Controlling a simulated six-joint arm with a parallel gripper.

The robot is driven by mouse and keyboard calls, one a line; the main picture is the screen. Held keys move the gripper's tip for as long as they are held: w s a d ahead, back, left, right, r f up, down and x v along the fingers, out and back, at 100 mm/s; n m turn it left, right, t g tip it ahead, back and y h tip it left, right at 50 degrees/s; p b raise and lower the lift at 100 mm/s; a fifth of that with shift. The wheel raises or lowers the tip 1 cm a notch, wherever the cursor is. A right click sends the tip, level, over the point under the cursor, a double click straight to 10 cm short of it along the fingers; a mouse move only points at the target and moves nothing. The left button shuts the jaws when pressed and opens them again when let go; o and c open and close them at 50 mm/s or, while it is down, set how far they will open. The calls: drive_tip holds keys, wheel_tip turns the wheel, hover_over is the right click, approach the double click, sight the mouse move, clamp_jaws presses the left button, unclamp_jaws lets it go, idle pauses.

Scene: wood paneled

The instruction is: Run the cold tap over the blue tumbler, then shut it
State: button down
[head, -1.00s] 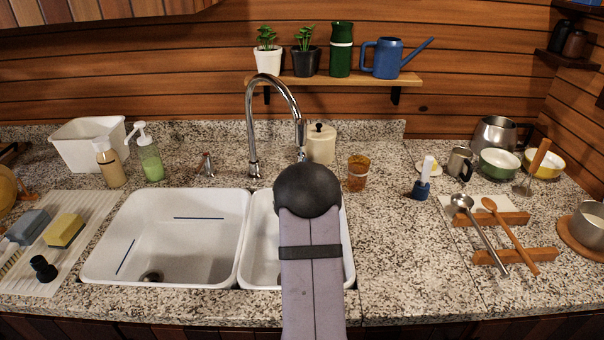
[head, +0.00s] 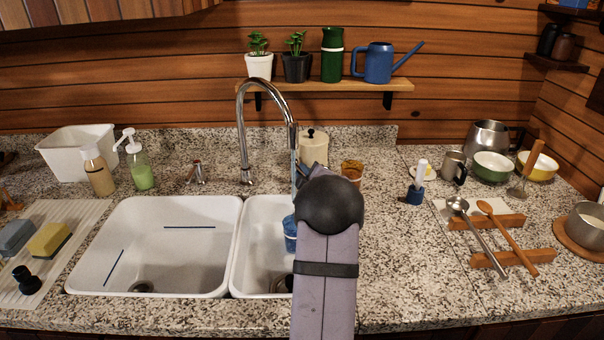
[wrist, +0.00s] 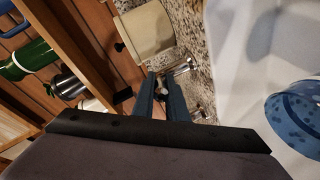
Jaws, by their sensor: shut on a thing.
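The blue tumbler (head: 290,236) stands in the right sink basin, partly hidden by my arm. It also shows at the right edge of the wrist view (wrist: 296,112), cut off by the frame. Above it the chrome spout (head: 268,88) arches over the basin. A thin pale streak, looking like running water, drops from its end toward the tumbler. My gripper (wrist: 161,90) is shut on a chrome tap handle (wrist: 181,68) behind the basin. My arm hides that handle in the head view. Another chrome handle (head: 198,173) stands left of the spout.
A cream canister (head: 314,148) and an amber glass (head: 352,170) stand close behind my arm. The left basin (head: 160,245) is empty. Soap bottles (head: 138,170) stand at the left, and a ladle and wooden spoon lie on rests at the right.

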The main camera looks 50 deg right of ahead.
drive_tip(key=shift+r, duration=0.25)
drive_tip(key=c, duration=1.8)
unclamp_jaws()
drive_tip(key=shift+o, duration=0.2)
drive_tip(key=shift+f, duration=0.15)
drive_tip(key=shift+s, duration=0.1)
drive_tip(key=b+v, duration=0.2)
drive_tip(key=v, duration=0.5)
drive_tip(key=shift+a, duration=0.1)
